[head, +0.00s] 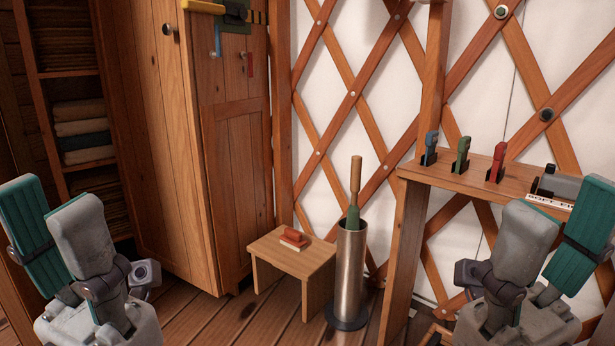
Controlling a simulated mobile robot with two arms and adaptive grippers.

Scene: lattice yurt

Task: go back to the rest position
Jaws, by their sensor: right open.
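My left gripper (53,212) is at the lower left of the head view, fingers pointing up, one grey finger and one showing its teal pad. It looks open, with nothing visible between the fingers. My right gripper (562,215) is at the lower right in a similar upright pose. It is open and shows nothing held. Its fingers overlap the right part of the wooden shelf in the picture; the distance between them cannot be told.
A wooden shelf (446,177) carries blue, green and red clip-like tools and a dark-grey object. A metal cylinder (351,275) holds a wooden-handled tool beside a low stool (276,252) bearing a red-brown block (293,239). A cabinet (165,130) stands left; folded cloths (82,128) fill shelves.

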